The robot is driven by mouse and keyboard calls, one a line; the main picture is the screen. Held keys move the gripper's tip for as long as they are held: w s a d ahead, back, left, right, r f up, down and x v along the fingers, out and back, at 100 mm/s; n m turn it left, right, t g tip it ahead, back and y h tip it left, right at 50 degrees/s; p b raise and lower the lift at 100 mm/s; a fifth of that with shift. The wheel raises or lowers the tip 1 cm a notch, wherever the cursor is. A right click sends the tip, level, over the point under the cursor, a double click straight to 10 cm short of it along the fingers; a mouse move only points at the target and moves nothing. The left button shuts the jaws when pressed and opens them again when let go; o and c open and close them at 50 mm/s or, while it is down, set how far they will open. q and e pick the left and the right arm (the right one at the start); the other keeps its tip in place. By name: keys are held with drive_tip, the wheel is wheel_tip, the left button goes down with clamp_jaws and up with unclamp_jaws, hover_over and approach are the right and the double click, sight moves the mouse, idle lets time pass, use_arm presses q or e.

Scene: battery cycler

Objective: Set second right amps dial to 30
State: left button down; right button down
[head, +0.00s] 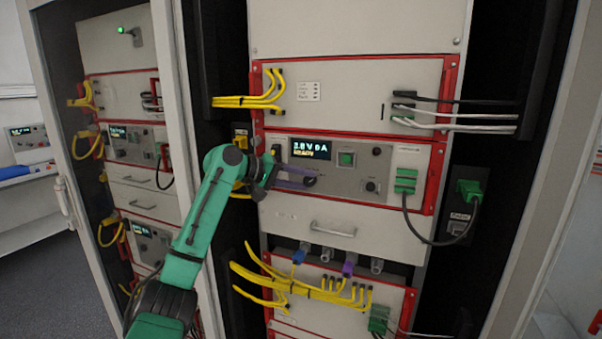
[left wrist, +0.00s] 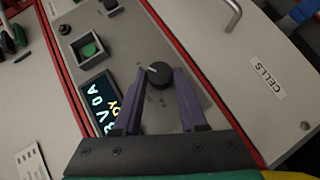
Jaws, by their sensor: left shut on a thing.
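My left gripper (head: 309,182) reaches in from the left to the cycler panel (head: 340,182) in the middle of the right rack. Its purple fingers are shut on a black round dial (left wrist: 158,75), one finger on each side, as the left wrist view shows. A pale pointer mark on the dial points to the upper left in that view. The scale marks around it are too small to read. In the head view the fingers largely hide the dial. The lit display (head: 311,149) above reads about "3.8 V 0 A", with a yellow line below. My right gripper is out of view.
A green switch (head: 346,159) and black knobs (head: 371,186) sit right of the dial. Green connectors (head: 405,181) with a black cable are at the panel's right. A drawer handle (head: 333,229) is below. Yellow cables (head: 262,101) hang above and below.

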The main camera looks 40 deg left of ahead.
use_arm(q)
drive_tip(key=shift+g+y, duration=0.3)
drive_tip(key=shift+c, duration=2.3)
unclamp_jaws()
drive_tip(key=b+v, duration=0.5)
drive_tip(key=v, duration=0.9)
drive_tip(key=shift+s, duration=0.2)
drive_tip(key=shift+a+f, duration=0.1)
drive_tip(key=shift+a, duration=0.1)
